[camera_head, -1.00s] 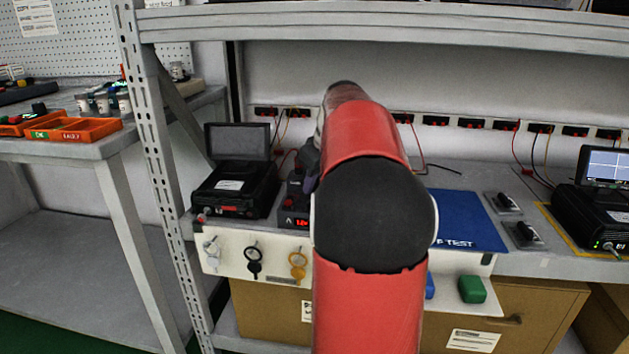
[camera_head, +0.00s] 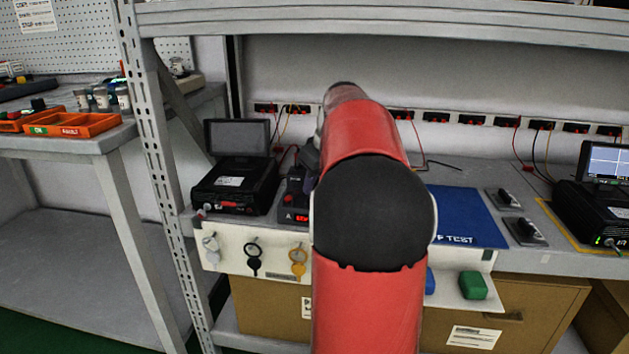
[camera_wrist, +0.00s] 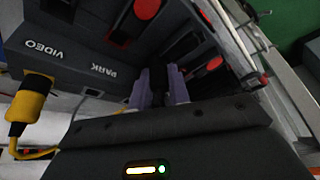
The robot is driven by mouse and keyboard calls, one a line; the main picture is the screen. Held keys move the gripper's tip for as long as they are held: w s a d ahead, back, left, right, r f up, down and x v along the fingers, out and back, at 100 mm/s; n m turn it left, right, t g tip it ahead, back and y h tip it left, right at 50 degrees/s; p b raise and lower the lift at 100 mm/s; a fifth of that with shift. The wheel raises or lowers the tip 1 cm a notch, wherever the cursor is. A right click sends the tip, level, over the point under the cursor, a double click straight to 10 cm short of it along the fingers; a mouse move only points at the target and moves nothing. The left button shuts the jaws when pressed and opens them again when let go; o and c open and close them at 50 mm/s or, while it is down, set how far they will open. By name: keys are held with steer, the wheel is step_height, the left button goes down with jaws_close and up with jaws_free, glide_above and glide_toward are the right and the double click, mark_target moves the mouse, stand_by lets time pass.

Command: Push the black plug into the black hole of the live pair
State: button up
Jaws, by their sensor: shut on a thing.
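In the wrist view my gripper (camera_wrist: 159,84) has its two purple-grey fingers closed on a dark, narrow thing, the black plug (camera_wrist: 158,76). Its front end lies in shadow among dark panels with red sockets. I cannot tell whether the plug touches a hole or is inside one. The black hole of the live pair cannot be made out. In the head view my red arm covers most of the gripper and the plug.
A grey box marked VIDEO and PARK (camera_wrist: 75,62) and a yellow plug (camera_wrist: 28,105) are at the left in the wrist view. A black case with a screen (camera_head: 235,185) stands left of the arm, a blue mat (camera_head: 465,215) right. Wall sockets (camera_head: 471,120) run behind.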

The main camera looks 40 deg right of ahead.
steer(key=o, duration=0.9)
steer(key=shift+d, duration=0.1)
steer(key=shift+c, duration=1.3)
steer(key=shift+o, duration=0.2)
steer(key=shift+r, duration=0.1)
